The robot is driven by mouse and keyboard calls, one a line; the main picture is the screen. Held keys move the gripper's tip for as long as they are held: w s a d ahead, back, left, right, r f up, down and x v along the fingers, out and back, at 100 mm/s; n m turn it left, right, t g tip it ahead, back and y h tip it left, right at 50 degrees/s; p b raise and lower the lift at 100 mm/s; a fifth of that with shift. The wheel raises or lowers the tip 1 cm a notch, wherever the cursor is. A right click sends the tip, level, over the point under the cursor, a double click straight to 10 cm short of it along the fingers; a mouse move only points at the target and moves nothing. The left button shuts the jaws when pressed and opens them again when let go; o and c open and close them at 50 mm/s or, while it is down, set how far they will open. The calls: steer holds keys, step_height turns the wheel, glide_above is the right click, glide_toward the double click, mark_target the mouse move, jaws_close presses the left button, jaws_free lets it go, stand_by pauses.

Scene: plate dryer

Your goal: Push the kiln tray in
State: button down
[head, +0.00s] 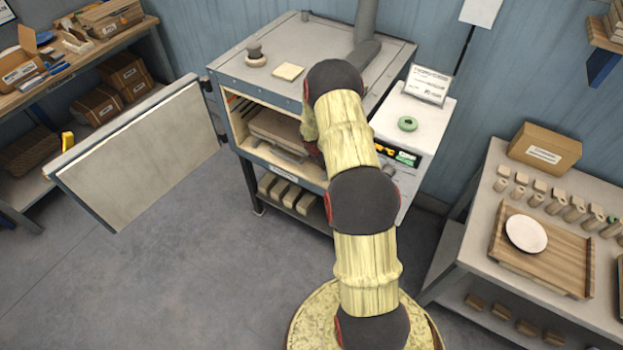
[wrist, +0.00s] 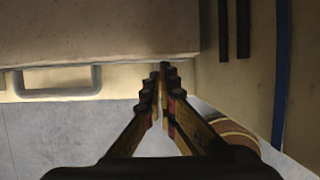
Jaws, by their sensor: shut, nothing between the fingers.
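The kiln (head: 300,80) stands at the back with its door (head: 140,150) swung wide open to the left. The kiln tray (head: 275,128) shows inside the opening, its right part hidden behind my arm. In the wrist view the tray (wrist: 100,35) fills the upper left, with a grey bar handle (wrist: 57,92) along its front. My gripper (wrist: 163,72) is shut and empty, its tips at the tray's front edge, right of the handle. I cannot tell whether they touch. In the head view my arm hides the gripper.
The kiln's inner right wall (wrist: 235,30) is close to the right of my gripper. A control cabinet (head: 420,120) adjoins the kiln's right side. A worktable (head: 478,225) with a wooden tray stands at the right. The floor in front is clear.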

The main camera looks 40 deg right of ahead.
steer(key=s+a+r, duration=0.1)
steer(key=s+a, duration=0.3)
steer(key=a, duration=0.8)
steer(key=shift+a+r, duration=0.15)
